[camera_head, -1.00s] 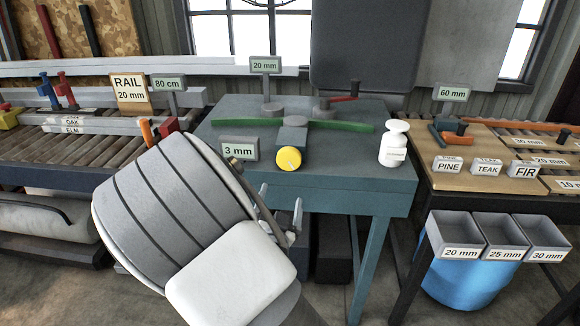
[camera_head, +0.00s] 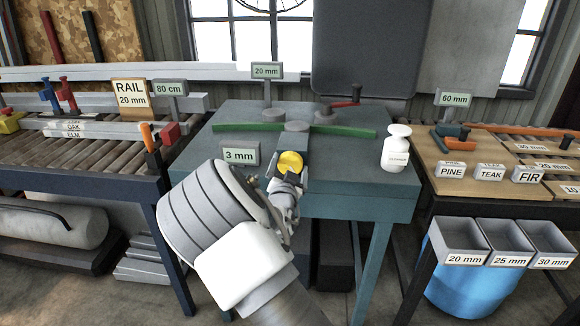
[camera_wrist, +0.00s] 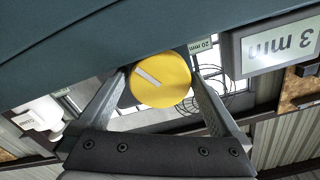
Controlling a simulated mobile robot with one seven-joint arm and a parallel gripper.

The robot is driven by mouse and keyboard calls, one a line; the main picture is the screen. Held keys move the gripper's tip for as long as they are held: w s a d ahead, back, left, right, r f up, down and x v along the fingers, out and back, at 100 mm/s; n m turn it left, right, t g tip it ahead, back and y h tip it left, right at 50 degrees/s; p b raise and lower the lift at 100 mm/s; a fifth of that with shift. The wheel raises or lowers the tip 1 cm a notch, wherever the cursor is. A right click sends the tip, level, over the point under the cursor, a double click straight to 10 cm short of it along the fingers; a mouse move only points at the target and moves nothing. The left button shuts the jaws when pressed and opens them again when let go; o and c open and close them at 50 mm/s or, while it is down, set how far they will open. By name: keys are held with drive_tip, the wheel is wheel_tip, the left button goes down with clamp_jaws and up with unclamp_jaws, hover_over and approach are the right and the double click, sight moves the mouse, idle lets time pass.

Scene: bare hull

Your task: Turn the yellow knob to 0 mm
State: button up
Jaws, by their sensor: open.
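The yellow knob (camera_head: 290,162) sits on the front of the teal machine table (camera_head: 345,180). In the wrist view the knob (camera_wrist: 161,80) shows a pale pointer bar, slanted. My gripper (camera_head: 287,180) is at the knob in the head view and partly covers its lower edge. In the wrist view my gripper (camera_wrist: 160,88) is open, with one finger on each side of the knob; I cannot tell whether either touches it. A grey display reading 3 mm (camera_head: 239,155) stands left of the knob, and the display also shows upside down in the wrist view (camera_wrist: 278,45).
A white bottle (camera_head: 396,148) stands on the table's right side. Green fence bars (camera_head: 342,130) and a 20 mm sign (camera_head: 266,71) are behind the knob. A roller bench (camera_head: 90,165) is left; a wooden bench (camera_head: 450,190) with labelled blocks is right.

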drive_tip(key=shift+w, duration=0.45)
drive_tip(key=c, duration=1.1)
drive_tip(key=shift+n, duration=0.4)
drive_tip(key=n+b, duration=0.1)
drive_tip(key=n, duration=0.2)
drive_tip(key=shift+n, duration=0.4)
drive_tip(key=n, duration=0.4)
drive_tip(key=shift+n, duration=0.3)
